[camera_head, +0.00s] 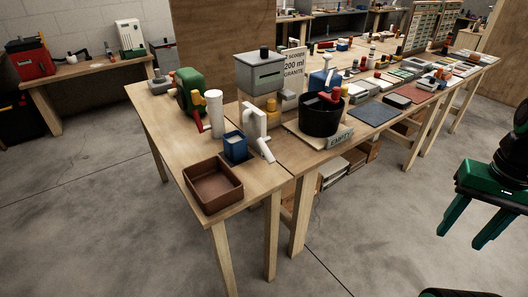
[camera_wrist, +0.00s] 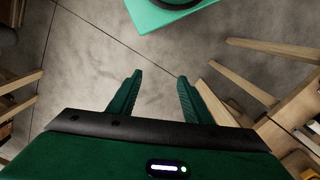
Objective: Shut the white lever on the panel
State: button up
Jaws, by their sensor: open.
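A white upright panel (camera_head: 250,118) stands on the near end of the wooden bench in the head view. A white lever (camera_head: 263,149) slants down and to the right from it. My gripper (camera_head: 463,238) is at the far right of the head view, over the floor, well apart from the bench, the panel and the lever. Its green fingers point down and are spread with nothing between them. In the wrist view my gripper (camera_wrist: 160,78) is also open and empty above the floor. The panel and lever do not show in the wrist view.
A blue open box (camera_head: 235,148) and a brown tray (camera_head: 213,187) sit near the panel. A black pot (camera_head: 320,116), a white cylinder (camera_head: 215,113) and a grey box (camera_head: 260,74) crowd around it. The floor between my gripper and the bench is clear.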

jog(key=shift+s+r, duration=0.15)
jog(key=shift+s, duration=0.05)
jog(key=c, duration=0.5)
jog(key=shift+w+a+r, duration=0.15)
jog(key=shift+r, duration=0.1)
jog(key=c, duration=0.5)
jog(key=shift+m+t, duration=0.3)
jog(key=shift+t, duration=0.4)
jog(key=w, duration=0.2)
jog(key=w+a, duration=0.1)
jog(key=w, duration=0.2)
jog(key=w+a+r, duration=0.1)
jog(key=w, duration=0.1)
jog(key=shift+w, duration=0.15)
grip_shut()
notch_tip(320, 180, up, 5)
jog(key=m+t+y, duration=0.3)
jog(key=m+y, duration=0.1)
jog(key=y, duration=0.1)
send_over(271, 154)
jog(key=s+d, duration=0.6)
jog(key=d, duration=0.2)
jog(key=x, duration=1.4)
jog(key=shift+a, duration=0.2)
